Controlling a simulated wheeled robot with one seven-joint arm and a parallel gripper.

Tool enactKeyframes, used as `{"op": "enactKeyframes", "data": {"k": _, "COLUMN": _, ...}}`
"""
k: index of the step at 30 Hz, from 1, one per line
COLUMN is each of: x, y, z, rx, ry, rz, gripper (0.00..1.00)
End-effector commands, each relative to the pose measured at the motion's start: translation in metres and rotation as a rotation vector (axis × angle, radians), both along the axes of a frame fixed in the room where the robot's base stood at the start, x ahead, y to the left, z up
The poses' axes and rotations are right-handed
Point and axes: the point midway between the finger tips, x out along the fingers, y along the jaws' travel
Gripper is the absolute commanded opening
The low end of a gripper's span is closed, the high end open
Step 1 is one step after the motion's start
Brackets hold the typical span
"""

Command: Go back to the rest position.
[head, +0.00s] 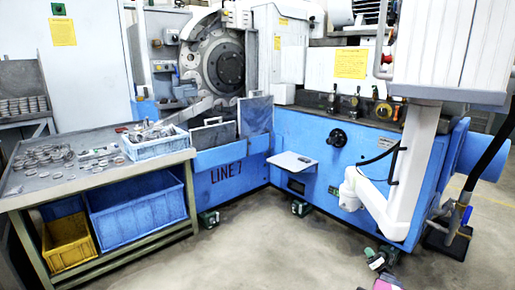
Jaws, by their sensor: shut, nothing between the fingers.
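I cannot make out my gripper anywhere in the head view. No fingers show above the work table or in front of the machine. A white jointed link (366,200) shows low in front of the blue machine body, by a white column; I cannot tell whether it is part of my arm. The ring grinder (222,172), a blue machine marked LINE 7 with a large round head, stands at the back. A small dark and pink item is cut off at the bottom edge, too little of it to identify.
A work table (98,185) at left carries several metal rings (50,155) and a blue basket (155,147). A blue bin (137,210) and a yellow bin (68,243) sit underneath. A small shelf (292,162) juts from the machine. The middle floor is clear.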

Motion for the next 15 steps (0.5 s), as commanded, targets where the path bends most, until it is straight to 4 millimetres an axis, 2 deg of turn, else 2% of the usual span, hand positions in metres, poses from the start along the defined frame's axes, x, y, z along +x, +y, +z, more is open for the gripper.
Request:
{"op": "enactKeyframes", "data": {"k": 8, "x": 0.018, "y": 0.02, "z": 0.029, "rx": 0.082, "ry": 0.109, "rz": -0.03, "gripper": 0.0}}
{"op": "enactKeyframes", "data": {"k": 15, "x": 0.038, "y": 0.043, "z": 0.065, "rx": 0.216, "ry": 0.255, "rz": -0.078, "gripper": 0.0}}
